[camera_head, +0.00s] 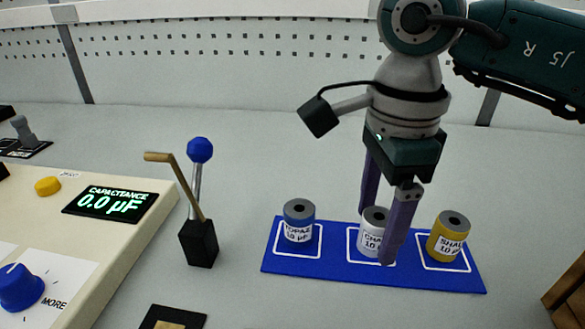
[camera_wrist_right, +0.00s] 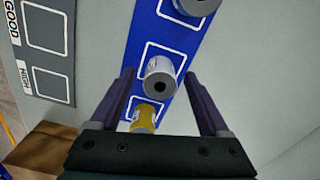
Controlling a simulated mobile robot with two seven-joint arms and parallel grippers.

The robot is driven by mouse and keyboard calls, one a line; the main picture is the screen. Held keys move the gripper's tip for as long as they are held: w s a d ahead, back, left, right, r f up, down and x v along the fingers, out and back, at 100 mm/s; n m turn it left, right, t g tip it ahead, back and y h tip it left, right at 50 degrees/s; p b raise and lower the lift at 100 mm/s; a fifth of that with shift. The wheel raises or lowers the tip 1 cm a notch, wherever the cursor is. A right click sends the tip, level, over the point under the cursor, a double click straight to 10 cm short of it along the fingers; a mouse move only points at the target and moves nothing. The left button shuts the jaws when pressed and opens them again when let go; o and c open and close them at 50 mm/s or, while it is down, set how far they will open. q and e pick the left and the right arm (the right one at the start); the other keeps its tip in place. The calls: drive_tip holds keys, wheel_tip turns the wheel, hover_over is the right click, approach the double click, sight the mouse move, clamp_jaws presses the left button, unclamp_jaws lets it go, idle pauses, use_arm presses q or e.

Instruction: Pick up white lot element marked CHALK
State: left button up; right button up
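The white CHALK element (camera_head: 369,241) is a small cylinder with a dark hole in its top. It stands upright in the middle white outline of the blue mat (camera_head: 330,271). My right gripper (camera_head: 381,222) is open, pointing down, with one finger in front of the element and partly hiding its label. In the right wrist view, the white element (camera_wrist_right: 158,77) shows between and just beyond the fingertips of the open gripper (camera_wrist_right: 163,80). I cannot tell whether either finger touches it. My left gripper is not in view.
A blue-grey TOPAZ element (camera_head: 299,222) stands left on the mat, and a yellow element (camera_head: 447,238) stands right, close to the gripper. A black-based lever (camera_head: 199,243) with a blue knob stands further left, beside a capacitance meter panel (camera_head: 115,203). A wooden box (camera_head: 568,297) is at lower right.

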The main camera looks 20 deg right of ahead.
clamp_jaws()
idle(0.4)
